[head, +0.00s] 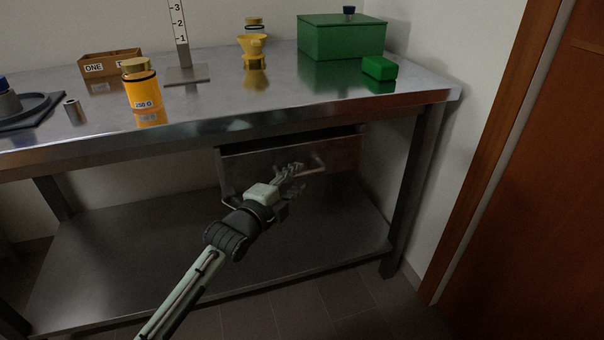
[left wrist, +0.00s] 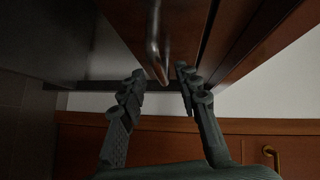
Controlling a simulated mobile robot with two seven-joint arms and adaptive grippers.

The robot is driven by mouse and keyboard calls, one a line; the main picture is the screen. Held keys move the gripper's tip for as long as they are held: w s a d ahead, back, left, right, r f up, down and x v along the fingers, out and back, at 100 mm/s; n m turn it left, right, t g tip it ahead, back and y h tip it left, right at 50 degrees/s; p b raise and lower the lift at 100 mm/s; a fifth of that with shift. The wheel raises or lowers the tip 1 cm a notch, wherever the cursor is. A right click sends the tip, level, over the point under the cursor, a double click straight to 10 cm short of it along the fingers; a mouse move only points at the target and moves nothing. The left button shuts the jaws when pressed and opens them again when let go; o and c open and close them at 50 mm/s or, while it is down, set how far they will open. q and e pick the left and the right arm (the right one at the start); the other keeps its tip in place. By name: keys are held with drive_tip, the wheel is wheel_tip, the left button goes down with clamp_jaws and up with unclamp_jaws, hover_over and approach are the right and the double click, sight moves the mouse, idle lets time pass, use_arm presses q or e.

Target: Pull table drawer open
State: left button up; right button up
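The table drawer (head: 340,152) hangs under the right half of the metal table (head: 170,140). A dark gap shows along its top edge; I cannot tell whether it is fully shut. Its bar handle (head: 318,163) is on the front, partly hidden by my left gripper (head: 292,172). In the left wrist view, my left gripper (left wrist: 160,73) has its two fingers apart. The handle (left wrist: 154,40) reaches down between the fingertips, with space visible on both sides. My right gripper is in neither view.
On the tabletop stand a green box (head: 340,40), a small green block (head: 379,68), a yellow funnel (head: 252,44), an orange jar (head: 142,90) and a brown bin (head: 100,66). A lower shelf (head: 130,260) spans below. A wooden door (head: 540,200) is at right.

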sight(300, 176)
use_arm(q)
drive_tip(key=shift+x, duration=1.65)
drive_tip(key=shift+c, duration=0.3)
clamp_jaws()
